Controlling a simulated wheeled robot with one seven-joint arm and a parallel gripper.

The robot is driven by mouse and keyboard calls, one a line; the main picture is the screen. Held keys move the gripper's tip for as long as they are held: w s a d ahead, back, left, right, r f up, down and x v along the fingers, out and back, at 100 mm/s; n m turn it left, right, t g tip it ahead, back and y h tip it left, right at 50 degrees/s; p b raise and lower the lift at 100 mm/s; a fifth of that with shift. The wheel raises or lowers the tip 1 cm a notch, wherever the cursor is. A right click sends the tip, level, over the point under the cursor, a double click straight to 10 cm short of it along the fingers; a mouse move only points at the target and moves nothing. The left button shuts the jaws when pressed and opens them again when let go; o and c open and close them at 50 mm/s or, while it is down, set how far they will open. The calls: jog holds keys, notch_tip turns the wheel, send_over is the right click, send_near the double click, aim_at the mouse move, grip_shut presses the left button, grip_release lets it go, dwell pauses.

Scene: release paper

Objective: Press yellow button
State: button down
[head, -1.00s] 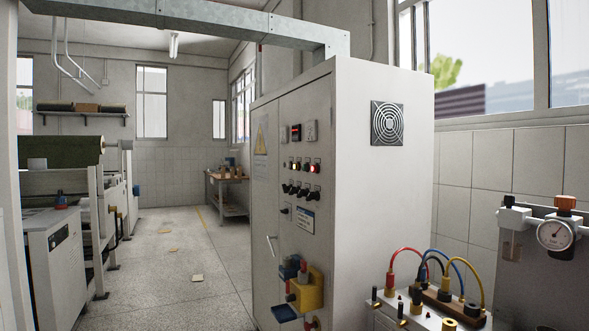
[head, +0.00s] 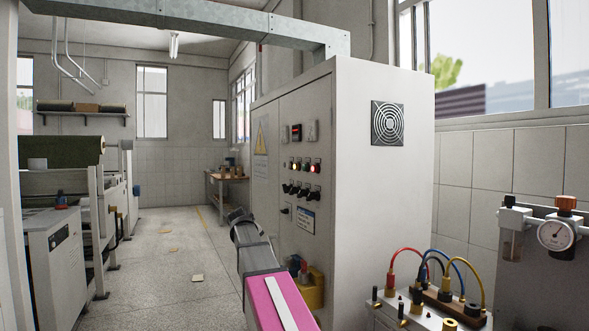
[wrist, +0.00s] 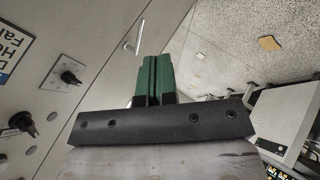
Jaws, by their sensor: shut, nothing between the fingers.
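The grey cabinet (head: 385,220) stands in the middle of the head view. Its front carries a row of small round lights or buttons (head: 306,166), one glowing red and one pale yellowish-white; they are too small to tell which is a yellow button. My gripper shows in the wrist view as two green fingers (wrist: 153,80), pressed together and empty. They are apart from the cabinet front, near a metal door handle (wrist: 138,38). In the head view my pink and grey arm rises before the cabinet's lower front; the fingers cannot be made out there.
Black knobs (head: 300,191) sit below the lights; a black rotary switch (wrist: 68,78) shows close in the wrist view. A yellow socket box (head: 316,287) is partly hidden behind my arm. Cabled equipment (head: 425,308) stands at lower right. The floor aisle (head: 190,240) left is mostly open.

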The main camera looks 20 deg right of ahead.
aim_at(296, 167)
jog(key=w+d+r+t+h, duration=0.1)
jog(key=w+d+r+h, duration=0.1)
jog(key=r, duration=1.3)
jog(key=w+d+r+t+h, duration=0.1)
jog(key=w+d+r, duration=0.1)
jog(key=r, duration=1.3)
jog(key=shift+d+r+n+h, duration=0.3)
jog(key=shift+d+n+h, duration=0.1)
jog(key=shift+d, duration=0.5)
jog(key=shift+d, duration=0.15)
jog(key=d, duration=0.8)
jog(key=shift+d, duration=0.25)
jog(key=shift+w+d, duration=0.1)
jog(key=shift+d, duration=0.3)
